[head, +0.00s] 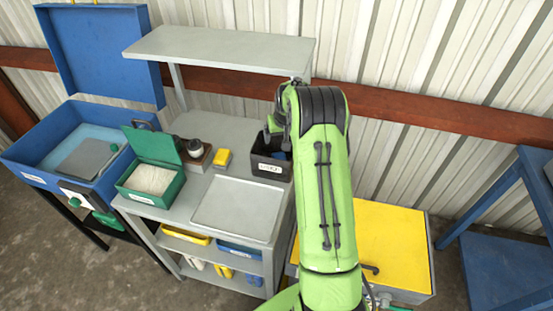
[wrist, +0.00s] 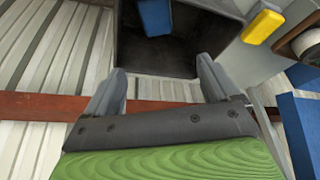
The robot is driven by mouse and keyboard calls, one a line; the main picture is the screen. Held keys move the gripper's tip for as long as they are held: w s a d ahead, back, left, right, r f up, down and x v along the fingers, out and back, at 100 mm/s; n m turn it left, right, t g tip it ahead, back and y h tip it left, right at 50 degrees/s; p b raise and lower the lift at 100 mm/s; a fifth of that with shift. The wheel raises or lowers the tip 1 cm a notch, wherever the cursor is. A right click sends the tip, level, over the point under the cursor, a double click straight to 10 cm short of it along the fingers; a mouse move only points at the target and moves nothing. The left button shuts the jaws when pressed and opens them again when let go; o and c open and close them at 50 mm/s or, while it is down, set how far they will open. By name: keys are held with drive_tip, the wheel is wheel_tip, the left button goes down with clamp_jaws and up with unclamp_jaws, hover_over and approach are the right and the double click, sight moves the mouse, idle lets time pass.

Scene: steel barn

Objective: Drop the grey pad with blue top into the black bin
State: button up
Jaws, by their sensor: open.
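The black bin (head: 284,174) stands on the grey bench, left of my arm, with a white label on its front. It also shows in the wrist view (wrist: 198,22), at the top. A blue-topped pad (wrist: 154,17) lies inside the bin; only its blue face shows clearly, and I cannot make out grey sides. A bit of blue shows in the bin in the head view too. My gripper (wrist: 162,72) is open and empty by the bin, with its fingers apart and clear of the pad. My arm hides most of the gripper in the head view.
A yellow-topped pad (head: 222,158) lies left of the bin, beside a brown holder (head: 198,160). A flat grey tray (head: 238,208) and an open green box (head: 148,182) are on the bench. A grey shelf (head: 220,48) overhangs behind. A yellow-topped cabinet (head: 395,240) stands right.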

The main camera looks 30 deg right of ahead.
drive_tip(key=v, duration=1.2)
drive_tip(key=shift+s+r, duration=0.1)
drive_tip(key=s+a+r+n, duration=0.1)
drive_tip(key=s+a+r, duration=0.5)
drive_tip(key=s+a, duration=0.15)
drive_tip(key=s+a+r+n, duration=0.1)
drive_tip(key=s+a+r, duration=0.45)
drive_tip(key=a, duration=0.35)
drive_tip(key=s+a+f, duration=0.1)
drive_tip(key=s+a, duration=0.1)
drive_tip(key=s, duration=0.3)
drive_tip(key=s+a+f+n+t+y, duration=0.1)
drive_tip(key=s+a, duration=0.2)
drive_tip(key=s, duration=0.3)
drive_tip(key=s+a+f+n, duration=0.1)
drive_tip(key=s+a, duration=0.1)
drive_tip(key=s, duration=0.4)
drive_tip(key=shift+a+y, duration=0.2)
drive_tip(key=shift+y, duration=0.1)
